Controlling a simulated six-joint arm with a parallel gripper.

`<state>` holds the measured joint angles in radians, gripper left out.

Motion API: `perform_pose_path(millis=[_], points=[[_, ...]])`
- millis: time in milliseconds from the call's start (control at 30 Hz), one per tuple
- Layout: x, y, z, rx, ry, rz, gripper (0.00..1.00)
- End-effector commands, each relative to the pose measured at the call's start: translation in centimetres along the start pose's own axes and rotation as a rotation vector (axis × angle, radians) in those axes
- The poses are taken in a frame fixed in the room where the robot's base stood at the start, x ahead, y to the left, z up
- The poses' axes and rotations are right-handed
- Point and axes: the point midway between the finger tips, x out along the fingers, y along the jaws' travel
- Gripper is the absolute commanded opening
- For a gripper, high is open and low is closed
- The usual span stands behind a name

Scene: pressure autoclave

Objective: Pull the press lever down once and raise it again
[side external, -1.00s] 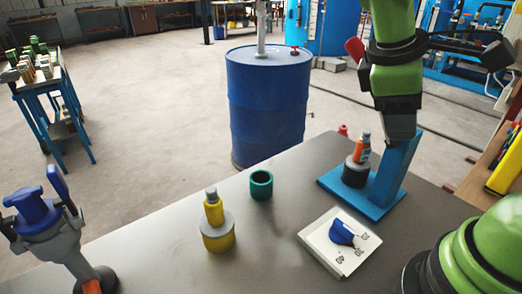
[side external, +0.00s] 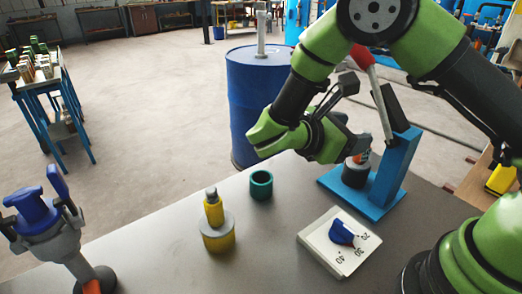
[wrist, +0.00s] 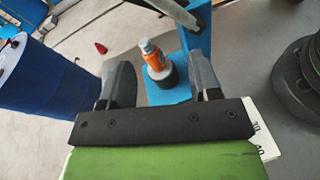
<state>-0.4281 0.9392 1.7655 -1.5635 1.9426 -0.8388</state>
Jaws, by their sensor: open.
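The press has a blue base and column (side external: 398,165) and a black head (side external: 392,108). Its lever (side external: 376,88) is a pale rod with a red grip (side external: 362,57) at its upper end; it slants up and left from the head. Part of the lever's rod (wrist: 177,12) shows at the top of the wrist view. My gripper (side external: 355,116) is open, left of the press column and below the red grip. In the wrist view its fingers (wrist: 163,75) stand apart with nothing held. An orange piece with a grey top (wrist: 152,60) shows beyond them on the press's dark seat.
A yellow piece on a grey-topped holder (side external: 218,230) and a green ring (side external: 261,184) stand on the table. A white dial box with a blue knob (side external: 340,235) lies in front of the press. A blue and grey device (side external: 45,220) is at front left. A blue drum stands behind.

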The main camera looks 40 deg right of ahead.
Motion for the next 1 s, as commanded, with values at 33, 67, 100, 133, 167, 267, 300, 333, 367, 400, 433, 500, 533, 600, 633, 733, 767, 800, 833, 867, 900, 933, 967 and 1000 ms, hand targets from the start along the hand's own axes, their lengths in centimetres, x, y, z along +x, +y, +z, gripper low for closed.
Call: perform_pose_path(millis=[33,67,100,133,167,267,300,333,367,400,433,500,533,600,633,733,767,800,833,867,900,933,967,1000], points=[[-0.1,0.1,-0.8,-0.030,-0.036,0.028,0.57],[-0.1,0.3,-1.2,-0.047,-0.056,0.046,0.57],[-0.2,0.4,-1.7,-0.067,-0.084,0.069,0.57],[-0.3,0.5,-2.1,-0.085,-0.104,0.087,0.57],[-0.3,0.5,-2.5,-0.099,-0.125,0.103,0.57],[-0.5,0.7,-3.9,-0.148,-0.190,0.162,0.57],[-0.6,0.8,-4.4,-0.167,-0.216,0.184,0.57],[-0.6,0.8,-4.8,-0.179,-0.235,0.200,0.57],[0.2,1.0,-4.4,-0.175,-0.231,0.191,0.57],[1.1,1.2,-4.1,-0.172,-0.229,0.186,0.57],[1.7,1.4,-3.9,-0.173,-0.228,0.186,0.57],[3.1,1.6,-3.6,-0.173,-0.226,0.185,0.57],[3.7,1.7,-3.5,-0.172,-0.227,0.185,0.57],[5.1,2.0,-3.2,-0.172,-0.225,0.184,0.57],[5.7,2.2,-3.0,-0.170,-0.225,0.185,0.57],[7.7,2.6,-2.6,-0.169,-0.224,0.184,0.57],[8.2,2.7,-2.5,-0.169,-0.225,0.185,0.57],[8.9,2.8,-2.4,-0.170,-0.224,0.184,0.57],[9.4,3.0,-2.3,-0.170,-0.224,0.185,0.57],[9.8,3.0,-2.2,-0.169,-0.223,0.185,0.57],[10.3,3.2,-2.1,-0.169,-0.223,0.186,0.57],[10.8,3.2,-2.0,-0.169,-0.223,0.185,0.57],[11.2,3.3,-1.9,-0.170,-0.223,0.185,0.57],[11.2,3.2,-2.7,-0.172,-0.223,0.189,0.57]])
